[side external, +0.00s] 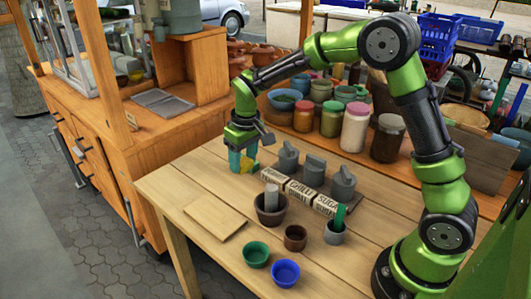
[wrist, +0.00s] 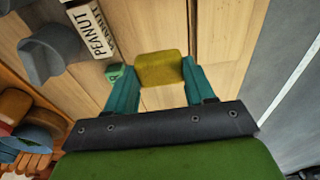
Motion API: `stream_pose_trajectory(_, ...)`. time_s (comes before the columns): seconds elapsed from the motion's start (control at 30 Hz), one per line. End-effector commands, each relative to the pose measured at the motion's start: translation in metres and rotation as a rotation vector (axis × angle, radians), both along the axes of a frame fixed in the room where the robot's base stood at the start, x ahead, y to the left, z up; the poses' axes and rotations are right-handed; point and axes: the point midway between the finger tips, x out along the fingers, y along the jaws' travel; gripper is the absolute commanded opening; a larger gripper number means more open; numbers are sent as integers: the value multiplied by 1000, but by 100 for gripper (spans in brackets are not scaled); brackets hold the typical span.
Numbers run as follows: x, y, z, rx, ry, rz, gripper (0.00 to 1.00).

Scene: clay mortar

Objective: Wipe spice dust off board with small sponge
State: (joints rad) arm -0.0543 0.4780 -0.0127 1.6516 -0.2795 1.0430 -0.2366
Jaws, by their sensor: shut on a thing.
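My gripper (side external: 241,161) is at the far left part of the wooden table, left of the grey lidded pots. In the wrist view, my gripper's teal fingers (wrist: 155,80) are closed on a small yellow sponge (wrist: 160,66). A thin wooden board (side external: 215,220) lies flat near the table's left edge, nearer the camera than my gripper. I can make out no spice dust on it.
Label blocks (side external: 299,191) and grey lidded pots (side external: 313,170) stand right of my gripper; the PEANUT block (wrist: 92,32) is close by. A mortar (side external: 271,206), a small brown bowl (side external: 295,238), a green bowl (side external: 256,254) and a blue bowl (side external: 286,272) stand right of the board.

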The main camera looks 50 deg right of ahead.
Motion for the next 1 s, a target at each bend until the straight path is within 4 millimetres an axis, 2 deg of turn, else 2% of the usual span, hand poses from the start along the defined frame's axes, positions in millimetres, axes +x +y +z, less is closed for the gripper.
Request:
stream_pose_trajectory(0.13,0,0,0,0,0,0,21)
stream_pose_trajectory(0.17,0,0,0,0,-1,0,51)
stream_pose_trajectory(0.3,0,0,0,0,-1,0,30)
stream_pose_trajectory(0.37,0,1,0,1,-1,2,30)
stream_pose_trajectory(0.47,-1,13,1,1,-3,28,30)
stream_pose_trajectory(0.57,-8,40,3,-1,-3,83,30)
stream_pose_trajectory(0.7,-29,83,0,-5,1,116,30)
stream_pose_trajectory(0.8,-43,105,-3,-6,1,104,30)
stream_pose_trajectory(0.87,-50,112,-6,-5,3,79,30)
stream_pose_trajectory(1.0,-53,110,-10,-1,1,11,30)
